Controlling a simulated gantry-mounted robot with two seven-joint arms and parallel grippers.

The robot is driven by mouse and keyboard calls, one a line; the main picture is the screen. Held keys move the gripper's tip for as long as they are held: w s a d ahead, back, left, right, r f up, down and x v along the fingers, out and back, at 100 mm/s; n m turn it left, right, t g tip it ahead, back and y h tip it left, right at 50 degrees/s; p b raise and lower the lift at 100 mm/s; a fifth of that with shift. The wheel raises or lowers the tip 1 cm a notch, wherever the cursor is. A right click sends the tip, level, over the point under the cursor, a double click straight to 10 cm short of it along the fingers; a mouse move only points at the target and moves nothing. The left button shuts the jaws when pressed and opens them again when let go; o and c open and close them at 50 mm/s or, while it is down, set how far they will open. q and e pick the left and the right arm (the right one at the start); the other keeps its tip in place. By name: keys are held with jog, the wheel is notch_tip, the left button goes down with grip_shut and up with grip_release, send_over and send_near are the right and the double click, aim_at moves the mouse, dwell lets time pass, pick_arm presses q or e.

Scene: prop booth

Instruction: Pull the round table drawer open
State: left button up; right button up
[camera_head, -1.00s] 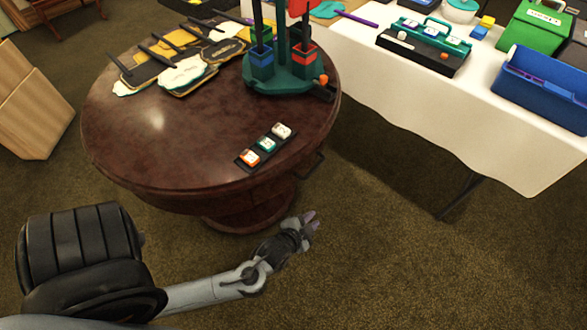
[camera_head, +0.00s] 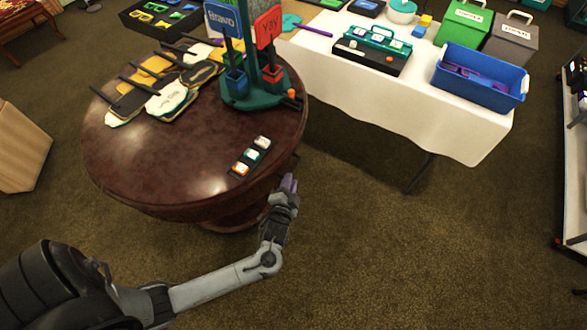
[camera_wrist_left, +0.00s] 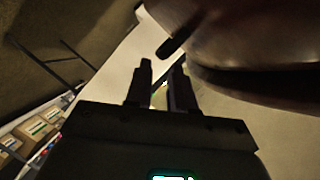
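The round table (camera_head: 150,170) is dark, glossy reddish wood and stands at the left in the head view. Its rounded underside (camera_wrist_left: 240,40) fills the upper right of the left wrist view. A dark bar handle (camera_wrist_left: 178,38) sticks out there, ahead of the fingertips and apart from them. My left gripper (camera_head: 289,184) is beside the table's right edge, below the top. In the left wrist view its two fingers (camera_wrist_left: 161,72) are apart with nothing between them. The drawer front is hidden in the head view. My right gripper is not in view.
On the tabletop are a three-button strip (camera_head: 252,155), a teal sign stand (camera_head: 245,98) and several paddles (camera_head: 170,97). A white-clothed table (camera_head: 400,105) with a blue bin (camera_head: 480,85) stands behind right. The carpet right of my gripper is clear.

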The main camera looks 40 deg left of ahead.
aim_at(293, 171)
pick_arm(q)
jog(key=b+x, duration=0.2)
jog(key=x, duration=0.5)
jog(key=shift+w, duration=0.1)
jog(key=shift+a, duration=0.1)
jog(key=shift+c, duration=0.3)
grip_shut()
